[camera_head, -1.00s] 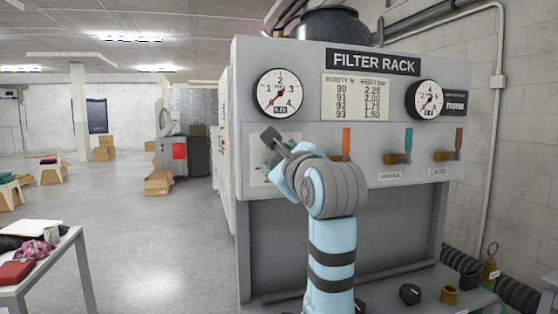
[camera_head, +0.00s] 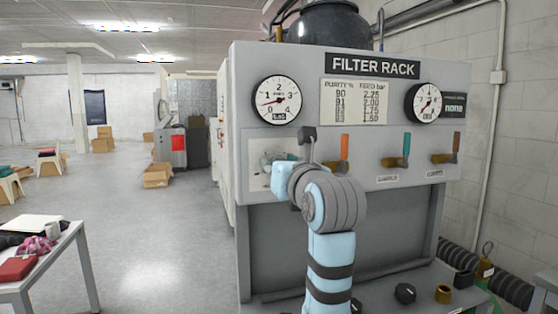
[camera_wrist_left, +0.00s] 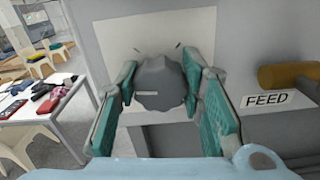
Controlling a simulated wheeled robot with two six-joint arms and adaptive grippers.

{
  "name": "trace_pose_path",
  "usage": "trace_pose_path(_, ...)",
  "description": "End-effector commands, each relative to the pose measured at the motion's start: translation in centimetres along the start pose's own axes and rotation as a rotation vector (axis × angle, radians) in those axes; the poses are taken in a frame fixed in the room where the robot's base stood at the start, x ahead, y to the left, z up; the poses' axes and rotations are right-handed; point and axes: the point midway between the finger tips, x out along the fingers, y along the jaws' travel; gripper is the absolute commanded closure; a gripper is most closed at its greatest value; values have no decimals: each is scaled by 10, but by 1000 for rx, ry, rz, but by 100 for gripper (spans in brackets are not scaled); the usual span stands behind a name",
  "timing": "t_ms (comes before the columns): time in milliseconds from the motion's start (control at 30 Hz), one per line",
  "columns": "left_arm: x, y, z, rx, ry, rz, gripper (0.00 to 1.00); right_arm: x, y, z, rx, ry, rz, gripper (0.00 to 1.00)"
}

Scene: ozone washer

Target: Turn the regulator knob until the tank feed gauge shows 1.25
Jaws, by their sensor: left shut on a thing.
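The regulator knob (camera_wrist_left: 160,85) is dark grey and lobed, with a pale mark pointing left in the left wrist view. It sits on a pale plate (camera_head: 257,178) on the grey filter rack (camera_head: 245,65). My left gripper (camera_wrist_left: 160,76) has its teal fingers on both sides of the knob and is shut on it. In the head view the left gripper (camera_head: 272,161) and wrist cover most of the knob. The left round gauge (camera_head: 277,100) is above it, its needle pointing left, slightly below level, under the 1. Its small readout is blurred. My right gripper is not in view.
A second gauge (camera_head: 424,102) and a purity/feed table (camera_head: 354,102) are on the panel. Valves with orange (camera_head: 344,147) and teal (camera_head: 406,145) handles stand right of the knob. A FEED label (camera_wrist_left: 274,99) shows in the left wrist view. Open floor lies left.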

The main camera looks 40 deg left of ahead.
Motion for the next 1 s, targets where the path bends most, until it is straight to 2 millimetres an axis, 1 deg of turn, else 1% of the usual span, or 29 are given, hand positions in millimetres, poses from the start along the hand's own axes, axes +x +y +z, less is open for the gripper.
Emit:
trace_pose_path(33, 0, 0, 2, 33, -1, 0, 93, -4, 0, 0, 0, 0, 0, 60)
trace_pose_path(200, 0, 0, 2, 149, -2, 0, 93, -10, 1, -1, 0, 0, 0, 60)
trace_pose_path(400, 0, -1, 2, 237, -2, 0, 93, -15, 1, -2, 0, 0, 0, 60)
trace_pose_path(600, 0, -1, 1, 276, -2, 1, 93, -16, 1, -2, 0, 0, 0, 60)
trace_pose_path(1000, 0, -1, 1, 282, -3, 1, 93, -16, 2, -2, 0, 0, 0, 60)
